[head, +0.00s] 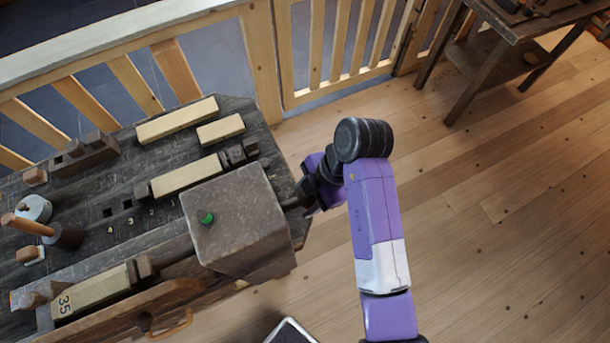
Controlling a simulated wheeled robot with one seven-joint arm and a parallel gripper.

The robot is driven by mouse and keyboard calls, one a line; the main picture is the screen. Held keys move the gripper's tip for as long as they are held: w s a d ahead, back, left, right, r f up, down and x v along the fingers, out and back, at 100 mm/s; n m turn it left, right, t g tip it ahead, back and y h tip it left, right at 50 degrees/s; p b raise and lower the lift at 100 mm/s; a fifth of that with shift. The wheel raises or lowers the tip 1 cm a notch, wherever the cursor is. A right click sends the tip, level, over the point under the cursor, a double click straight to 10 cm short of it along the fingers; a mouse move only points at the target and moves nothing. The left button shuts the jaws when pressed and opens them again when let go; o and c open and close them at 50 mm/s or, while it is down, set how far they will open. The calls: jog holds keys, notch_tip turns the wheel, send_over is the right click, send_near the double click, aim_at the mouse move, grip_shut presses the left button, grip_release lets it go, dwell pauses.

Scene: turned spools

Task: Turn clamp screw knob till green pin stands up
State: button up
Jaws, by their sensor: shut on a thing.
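The clamp's grey box-shaped block (232,244) sits at the right end of the workbench. The small green pin (206,217) shows on its top face, left of centre; it is too small to tell its exact tilt. A dark screw shaft (291,203) comes out of the block's right side. My gripper (306,196) is at the outer end of this shaft, right of the block, and is shut on the clamp screw knob. My jaws and wrist mostly hide the knob. My purple and white arm reaches in from the lower right.
The dark workbench (95,220) carries pale wood strips (177,119), a mallet (62,236), a white round thing (34,207) and a block marked 35 (92,290). A wooden railing (180,72) runs behind it. Another table (525,22) stands at the upper right. The floor to the right is clear.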

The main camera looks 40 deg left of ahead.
jog(key=o, duration=1.2)
jog(key=shift+w+d, duration=0.1)
jog(key=shift+w, duration=0.2)
jog(key=shift+o, duration=0.8)
jog(key=shift+s, duration=0.15)
jog(key=v, duration=0.7)
jog(key=shift+r, duration=0.4)
